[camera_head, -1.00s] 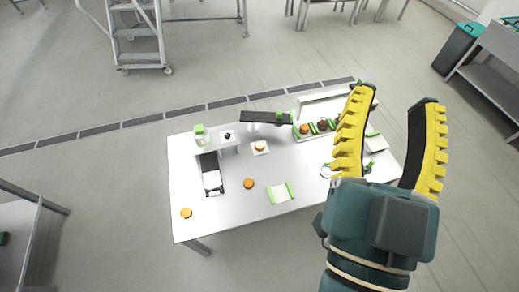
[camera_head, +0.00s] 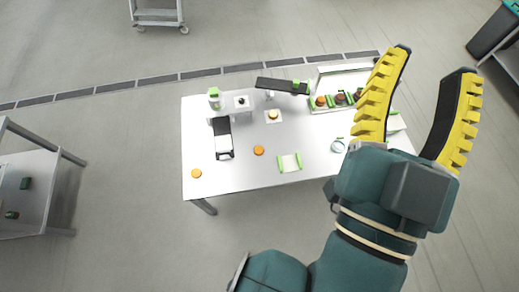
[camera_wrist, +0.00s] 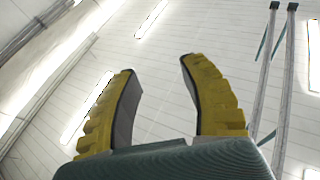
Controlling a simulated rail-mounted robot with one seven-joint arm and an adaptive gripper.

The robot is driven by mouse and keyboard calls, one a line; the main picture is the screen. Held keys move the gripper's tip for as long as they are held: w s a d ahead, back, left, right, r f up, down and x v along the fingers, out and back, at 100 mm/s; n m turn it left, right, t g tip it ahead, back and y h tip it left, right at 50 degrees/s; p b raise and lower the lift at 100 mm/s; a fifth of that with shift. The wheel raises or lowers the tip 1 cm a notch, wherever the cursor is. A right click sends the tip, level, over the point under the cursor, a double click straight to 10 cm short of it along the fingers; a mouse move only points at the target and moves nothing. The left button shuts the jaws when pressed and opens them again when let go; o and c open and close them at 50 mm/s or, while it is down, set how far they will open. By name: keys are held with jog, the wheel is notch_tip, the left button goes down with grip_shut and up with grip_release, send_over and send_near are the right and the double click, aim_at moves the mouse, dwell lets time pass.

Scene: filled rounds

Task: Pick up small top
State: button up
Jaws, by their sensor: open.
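My gripper (camera_head: 434,62) is raised in the right of the head view, with its yellow fingers wide apart and nothing between them. It also shows open and empty in the wrist view (camera_wrist: 158,66), which faces the ceiling. Small orange-brown rounds lie on the white table (camera_head: 235,176): one round (camera_head: 196,173) near the front left corner and another round (camera_head: 259,150) near the middle. A further round (camera_head: 273,116) sits on a small white square. I cannot tell which piece is the small top. The gripper hides part of the table's right end.
A tray with green dividers (camera_head: 325,108) holds several rounds at the back right. A black-and-white device (camera_head: 223,138), a green-capped jar (camera_head: 214,98), a dark raised bar (camera_head: 283,86) and a green-edged white pad (camera_head: 289,162) stand around.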

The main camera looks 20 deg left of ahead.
dwell(0.3)
jog(key=o, duration=1)
